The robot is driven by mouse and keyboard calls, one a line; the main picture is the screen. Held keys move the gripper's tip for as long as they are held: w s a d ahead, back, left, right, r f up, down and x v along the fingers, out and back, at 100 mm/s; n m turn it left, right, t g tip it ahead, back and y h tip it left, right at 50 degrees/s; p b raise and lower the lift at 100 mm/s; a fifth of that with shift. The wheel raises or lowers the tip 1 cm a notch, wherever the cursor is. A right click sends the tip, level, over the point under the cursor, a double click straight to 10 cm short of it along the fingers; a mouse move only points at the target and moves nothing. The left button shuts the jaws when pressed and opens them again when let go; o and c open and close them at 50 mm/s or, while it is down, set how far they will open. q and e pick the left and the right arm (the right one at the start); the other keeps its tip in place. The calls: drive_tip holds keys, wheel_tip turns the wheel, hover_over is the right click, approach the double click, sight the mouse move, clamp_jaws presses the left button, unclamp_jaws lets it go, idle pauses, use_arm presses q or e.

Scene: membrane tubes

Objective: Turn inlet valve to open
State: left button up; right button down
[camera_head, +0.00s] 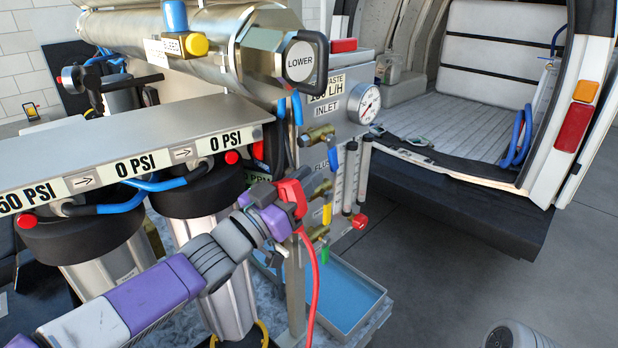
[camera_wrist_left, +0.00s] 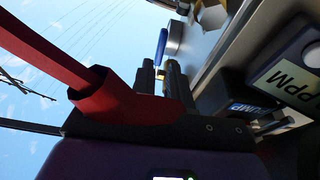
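The inlet valve is a brass valve (camera_head: 318,134) below the INLET label on the grey panel. Its blue lever (camera_head: 334,158) hangs downward. In the left wrist view a blue lever (camera_wrist_left: 161,47) shows just beyond the fingers. My left gripper (camera_head: 297,192) is in front of the panel, lower than the blue lever and to its left. A red part with a red cable covers its tip in the head view. In the left wrist view its two dark fingers (camera_wrist_left: 160,80) have a narrow gap with something brass-coloured showing. I cannot tell whether they grip anything. My right gripper is not in view.
Below are a valve with a yellow lever (camera_head: 327,213) and one with a green lever (camera_head: 324,254). A pressure gauge (camera_head: 367,104) and clear flow tubes stand to the right. Filter housings (camera_head: 85,235) crowd the left. A blue tray (camera_head: 345,297) lies below; a van (camera_head: 490,175) stands behind.

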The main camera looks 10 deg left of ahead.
use_arm(q)
drive_tip(key=shift+s+a+f+n, duration=0.1)
drive_tip(key=shift+s+a+n, duration=0.15)
drive_tip(key=shift+n, duration=0.25)
drive_tip(key=shift+c, duration=1.1)
drive_tip(key=s+a+f+n, duration=0.1)
drive_tip(key=s+n, duration=0.1)
drive_tip(key=n, duration=0.2)
drive_tip(key=s+a+n+b, duration=0.1)
drive_tip(key=s+a+n, duration=0.1)
drive_tip(key=n, duration=0.3)
drive_tip(key=s+a+f+n, duration=0.1)
drive_tip(key=s+n, duration=0.1)
drive_tip(key=n, duration=0.2)
drive_tip(key=shift+s+a+f+n+b, duration=0.15)
drive_tip(key=shift+s+f+n+b, duration=0.15)
drive_tip(key=shift+n+b, duration=0.1)
clamp_jaws()
drive_tip(key=n+b, duration=0.2)
drive_tip(key=n, duration=0.1)
approach(331, 164)
drive_tip(key=x, duration=0.7)
